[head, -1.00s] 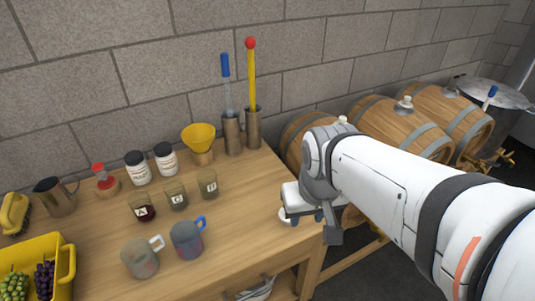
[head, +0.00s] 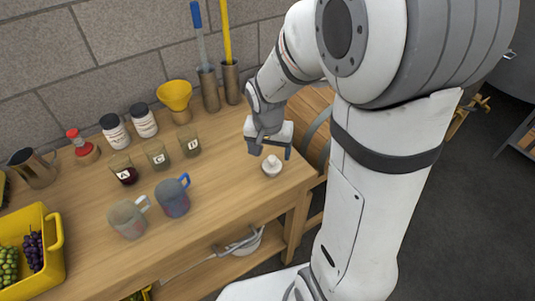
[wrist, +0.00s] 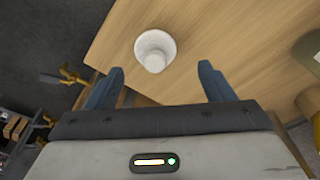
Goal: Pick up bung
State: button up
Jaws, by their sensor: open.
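The bung (head: 272,168) is a small white stopper with a knob on top. It stands upright on the wooden table near the table's right end. In the wrist view the bung (wrist: 155,47) lies just beyond the fingertips, roughly centred between them, with table edge close by. My gripper (head: 270,151) is open and empty, with its jaws just above and behind the bung in the head view. In the wrist view my gripper (wrist: 161,70) shows two spread dark fingers, and neither appears to touch the bung.
Two mugs (head: 173,199) (head: 128,219) and several labelled glasses (head: 157,156) stand left of the bung. A yellow funnel (head: 175,96) and metal tube holders (head: 209,90) are behind. A yellow crate (head: 57,262) holds grapes. Table around the bung is clear.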

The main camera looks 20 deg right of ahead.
aim_at(272, 159)
jog(key=f, duration=0.4)
jog(key=d+f, duration=0.1)
jog(key=f, duration=0.1)
jog(key=shift+w+f, duration=0.15)
jog(key=shift+f, duration=0.2)
jog(key=shift+c, duration=0.4)
jog(key=c, duration=0.9)
